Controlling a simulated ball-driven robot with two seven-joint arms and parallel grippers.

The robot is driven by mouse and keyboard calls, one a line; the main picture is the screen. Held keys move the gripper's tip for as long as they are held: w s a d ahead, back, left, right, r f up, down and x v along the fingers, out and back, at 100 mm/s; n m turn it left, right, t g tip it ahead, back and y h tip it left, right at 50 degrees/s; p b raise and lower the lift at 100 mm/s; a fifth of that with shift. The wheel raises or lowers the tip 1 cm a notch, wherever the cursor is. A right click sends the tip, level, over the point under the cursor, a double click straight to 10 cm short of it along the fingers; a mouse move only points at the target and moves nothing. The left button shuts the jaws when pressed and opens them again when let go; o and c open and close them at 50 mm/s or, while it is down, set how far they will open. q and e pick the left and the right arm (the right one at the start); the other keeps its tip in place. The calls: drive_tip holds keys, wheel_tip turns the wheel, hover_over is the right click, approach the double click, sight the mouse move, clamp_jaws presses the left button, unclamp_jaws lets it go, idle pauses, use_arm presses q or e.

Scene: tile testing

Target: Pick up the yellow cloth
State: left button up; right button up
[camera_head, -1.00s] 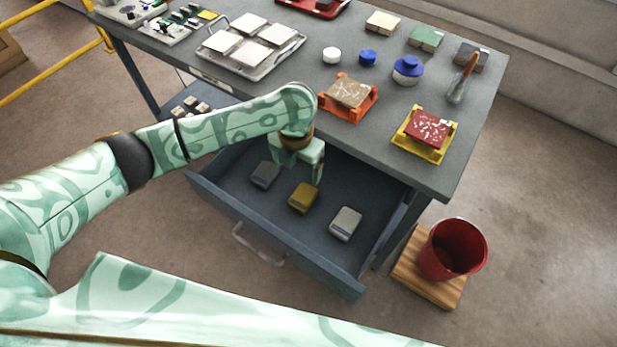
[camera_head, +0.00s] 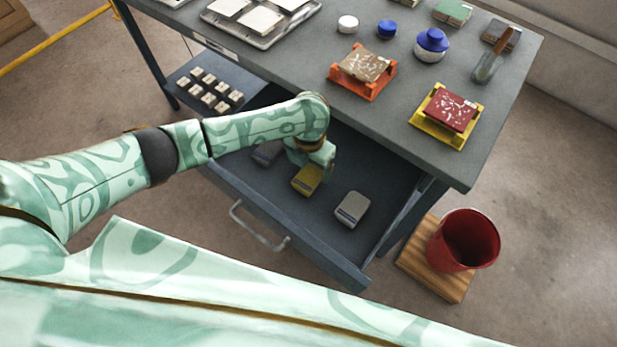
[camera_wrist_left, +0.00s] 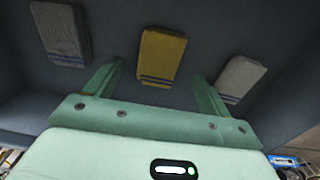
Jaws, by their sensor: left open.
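The yellow cloth (camera_head: 308,180) is a small folded block lying in the open drawer (camera_head: 340,262) under the table, between a dark grey cloth (camera_head: 267,153) and a light grey cloth (camera_head: 352,209). My left gripper (camera_head: 318,165) is inside the drawer area, just above the far side of the yellow cloth. In the left wrist view the yellow cloth (camera_wrist_left: 162,57) shows ahead, between and slightly beyond the two spread fingers of my left gripper (camera_wrist_left: 158,85). The gripper is open and empty. My right gripper is not in view.
The tabletop (camera_head: 400,130) overhangs the drawer's back. On it stand an orange stand (camera_head: 375,90), a yellow stand (camera_head: 428,135) and a blue-lidded jar (camera_head: 431,44). A red bucket (camera_head: 463,240) stands on a wooden board to the right. Drawer walls surround the cloths.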

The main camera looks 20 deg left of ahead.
sight(308, 176)
use_arm(q)
wheel_tip(308, 176, down, 4)
drive_tip(key=shift+s+a+f+b, duration=0.1)
drive_tip(key=shift+b, duration=0.7)
drive_tip(key=c, duration=1.1)
drive_tip(key=shift+o, duration=0.2)
